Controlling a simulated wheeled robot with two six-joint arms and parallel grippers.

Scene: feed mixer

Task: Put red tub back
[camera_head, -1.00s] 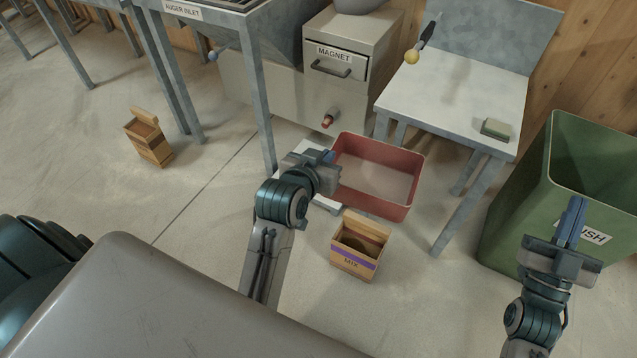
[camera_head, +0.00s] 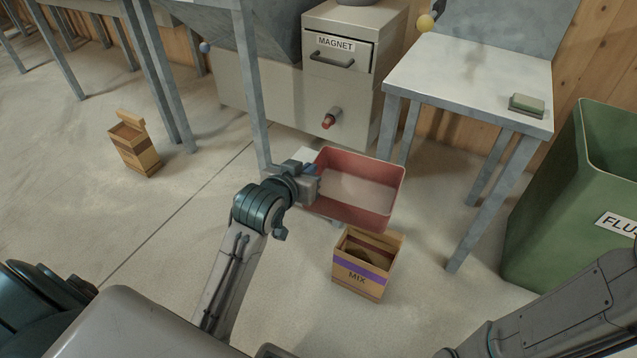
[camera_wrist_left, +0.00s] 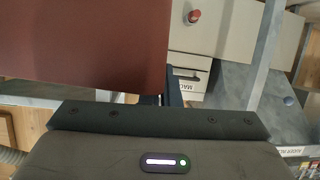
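The red tub (camera_head: 352,214) is in the middle of the head view, upright, with a pale, flat inside. My left gripper (camera_head: 312,180) is at the tub's left wall, with its fingers at the rim, and looks shut on it. In the left wrist view the tub's red wall (camera_wrist_left: 85,45) fills the upper left, against the dark fingers (camera_wrist_left: 165,98). The fingertips are mostly hidden. The tub's near side overlaps the back of the MIX box in the picture; I cannot tell its height above the floor. My right gripper is out of view; only its arm shows at the lower right.
The open MIX box (camera_head: 362,277) stands on the floor just before the tub. A metal table (camera_head: 470,85) with a sponge (camera_head: 526,104) stands behind to the right, beside the green bin (camera_head: 565,200). The MAGNET cabinet (camera_head: 365,110) is behind. Another box (camera_head: 135,150) stands at left.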

